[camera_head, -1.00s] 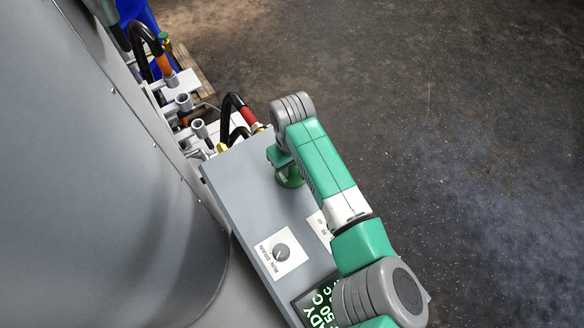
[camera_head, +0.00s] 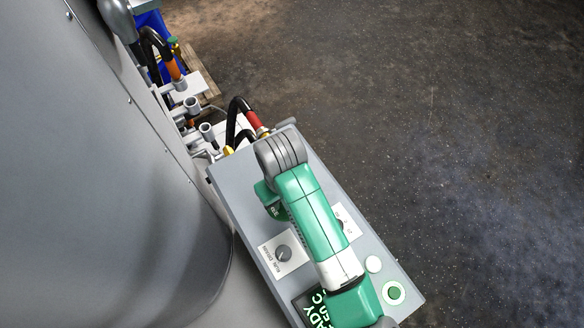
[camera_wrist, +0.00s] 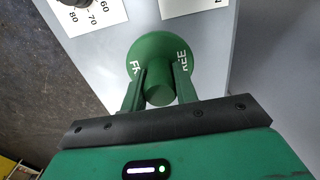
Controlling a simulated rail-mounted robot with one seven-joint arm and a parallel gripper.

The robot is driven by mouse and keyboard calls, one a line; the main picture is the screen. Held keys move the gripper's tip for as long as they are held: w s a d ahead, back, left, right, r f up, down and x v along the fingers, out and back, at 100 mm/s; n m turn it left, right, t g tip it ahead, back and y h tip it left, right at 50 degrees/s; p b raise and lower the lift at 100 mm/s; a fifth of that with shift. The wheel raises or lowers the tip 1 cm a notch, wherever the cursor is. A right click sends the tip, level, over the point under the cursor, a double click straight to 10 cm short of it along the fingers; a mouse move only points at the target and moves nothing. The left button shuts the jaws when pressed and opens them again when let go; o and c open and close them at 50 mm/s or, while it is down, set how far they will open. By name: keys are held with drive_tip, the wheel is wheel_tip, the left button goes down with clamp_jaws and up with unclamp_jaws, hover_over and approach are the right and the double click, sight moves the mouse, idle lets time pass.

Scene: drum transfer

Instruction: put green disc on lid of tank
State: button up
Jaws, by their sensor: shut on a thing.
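The green disc (camera_wrist: 160,48) has white lettering, partly covered, and a round knob in its middle. My gripper (camera_wrist: 158,78) is shut on that knob, one finger on each side. In the head view a small part of the disc (camera_head: 277,212) shows below my gripper, in front of the grey panel; whether it touches the panel cannot be told. The big grey tank (camera_head: 110,190) fills the left of the head view. I cannot make out its lid.
The sloping grey panel (camera_head: 240,187) carries a RUN/DRAIN knob (camera_head: 283,253), a green button (camera_head: 393,292) and a dark display (camera_head: 310,305). Hoses and pipe fittings (camera_head: 192,105) stand beyond it along the tank. The floor at right is clear.

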drive_tip(key=s, duration=0.2)
drive_tip(key=s+a, duration=0.1)
drive_tip(key=s, duration=0.2)
drive_tip(key=shift+s+a+r, duration=0.25)
drive_tip(key=shift+s+a, duration=0.05)
drive_tip(key=shift+s, duration=0.15)
